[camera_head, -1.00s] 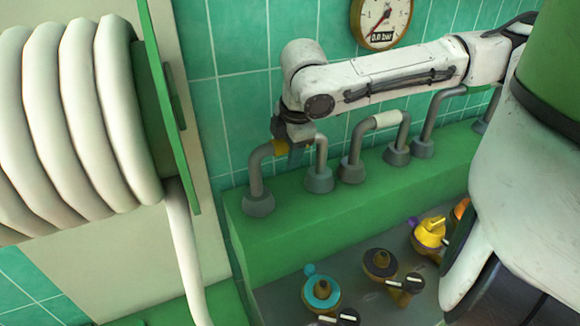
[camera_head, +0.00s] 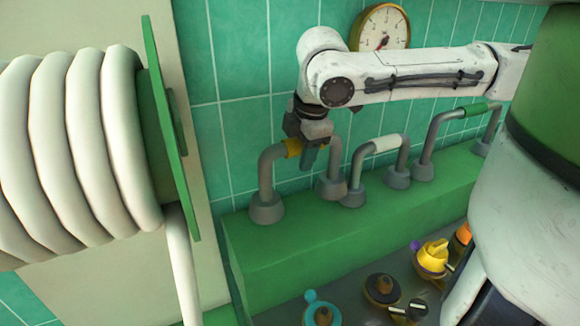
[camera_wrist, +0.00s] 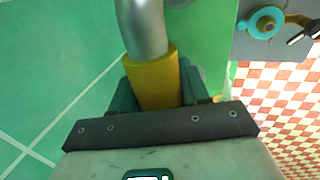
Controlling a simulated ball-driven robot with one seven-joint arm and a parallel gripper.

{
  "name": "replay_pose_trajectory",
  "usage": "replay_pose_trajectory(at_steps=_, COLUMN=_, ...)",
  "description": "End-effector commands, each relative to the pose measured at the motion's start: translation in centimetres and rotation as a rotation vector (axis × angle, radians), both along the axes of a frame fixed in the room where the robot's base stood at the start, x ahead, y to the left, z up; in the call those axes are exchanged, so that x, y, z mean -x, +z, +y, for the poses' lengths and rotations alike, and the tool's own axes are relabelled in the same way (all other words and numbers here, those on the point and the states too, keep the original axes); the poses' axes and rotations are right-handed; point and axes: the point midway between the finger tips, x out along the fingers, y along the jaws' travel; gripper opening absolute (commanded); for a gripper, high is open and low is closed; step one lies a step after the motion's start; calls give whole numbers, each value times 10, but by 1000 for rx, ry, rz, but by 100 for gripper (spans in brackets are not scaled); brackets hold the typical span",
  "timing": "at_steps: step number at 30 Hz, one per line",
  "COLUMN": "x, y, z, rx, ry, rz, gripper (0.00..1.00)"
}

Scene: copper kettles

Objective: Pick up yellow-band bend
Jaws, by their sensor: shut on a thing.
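The yellow-band bend is a grey U-shaped pipe (camera_head: 265,172) with two flared feet and a yellow band (camera_head: 293,148) near its top. It is at the left end of the green ledge in the head view. My gripper (camera_head: 309,155) comes from above and is shut on it at the band. The bend looks raised slightly above the ledge, though the gap under its feet is hard to see. In the wrist view the yellow band (camera_wrist: 154,80) sits between my dark teal fingers, with the grey pipe running up from it.
The green ledge (camera_head: 300,242) also carries a white-band bend (camera_head: 385,144), close to the held bend's right foot, and a green-band bend (camera_head: 473,109). A tiled wall with a gauge (camera_head: 380,28) stands behind. A hose reel (camera_head: 75,150) is at left; several coloured knobs (camera_head: 432,256) are below.

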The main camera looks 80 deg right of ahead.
Motion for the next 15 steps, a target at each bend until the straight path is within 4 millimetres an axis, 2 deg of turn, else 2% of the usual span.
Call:
replay_pose_trajectory(at_steps=1, x=9, y=13, z=1, rx=5, ry=-2, rz=-5, gripper=18)
replay_pose_trajectory(at_steps=4, x=26, y=33, z=4, rx=4, ry=-3, rz=-5, gripper=18)
replay_pose_trajectory(at_steps=9, x=64, y=47, z=11, rx=2, ry=-4, rz=-5, gripper=18)
replay_pose_trajectory(at_steps=15, x=95, y=60, z=17, rx=2, ry=-3, rz=-5, gripper=18)
